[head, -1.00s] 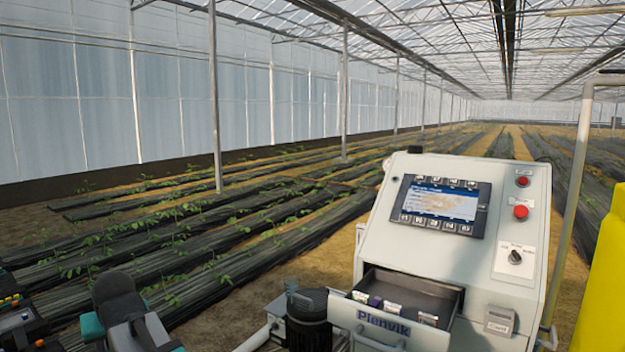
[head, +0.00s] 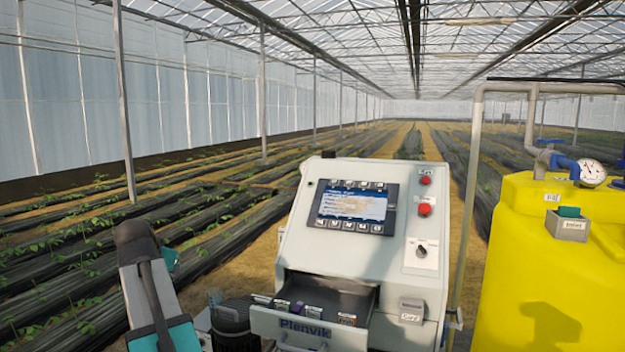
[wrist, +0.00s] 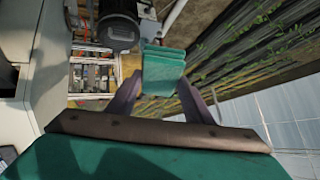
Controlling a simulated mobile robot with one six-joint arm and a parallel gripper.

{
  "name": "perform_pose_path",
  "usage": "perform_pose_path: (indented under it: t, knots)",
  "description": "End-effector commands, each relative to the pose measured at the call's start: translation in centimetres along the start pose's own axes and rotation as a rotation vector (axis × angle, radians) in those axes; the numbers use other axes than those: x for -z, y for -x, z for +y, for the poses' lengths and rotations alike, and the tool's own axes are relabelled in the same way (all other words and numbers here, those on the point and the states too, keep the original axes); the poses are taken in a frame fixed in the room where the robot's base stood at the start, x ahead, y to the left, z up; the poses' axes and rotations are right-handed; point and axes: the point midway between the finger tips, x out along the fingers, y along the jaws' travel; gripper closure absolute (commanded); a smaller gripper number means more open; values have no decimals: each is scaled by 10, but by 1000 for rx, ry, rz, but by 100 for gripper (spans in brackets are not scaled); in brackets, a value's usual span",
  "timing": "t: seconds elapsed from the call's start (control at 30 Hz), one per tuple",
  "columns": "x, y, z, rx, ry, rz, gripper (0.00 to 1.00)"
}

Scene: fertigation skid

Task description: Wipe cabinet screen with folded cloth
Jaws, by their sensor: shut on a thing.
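The cabinet screen (head: 352,207) is lit blue and white, with a brownish patch across it, on the sloped face of the pale cabinet (head: 300,245) in the head view. In the wrist view my gripper (wrist: 160,88) is shut on a folded teal cloth (wrist: 163,68), which shows between and beyond the fingers. The cloth is apart from the screen. In the head view my arm is at the lower left, left of the cabinet. The screen does not show in the wrist view.
An open drawer (head: 290,324) with several small packets juts from the cabinet below the screen. Red buttons (head: 424,209) and a knob (head: 421,252) sit right of the screen. A yellow tank (head: 530,290) with a grey holder (head: 567,230) stands right.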

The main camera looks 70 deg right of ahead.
Motion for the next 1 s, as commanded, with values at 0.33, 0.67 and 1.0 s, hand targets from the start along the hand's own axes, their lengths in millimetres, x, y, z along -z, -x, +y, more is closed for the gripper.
perform_pose_path:
  t: [0.33, 0.67, 1.0]
  knots:
    - [110, 5, 86, -160, -242, 165, 72]
    - [200, 26, 175, -314, -437, 329, 72]
    - [280, 64, 273, -476, -604, 499, 72]
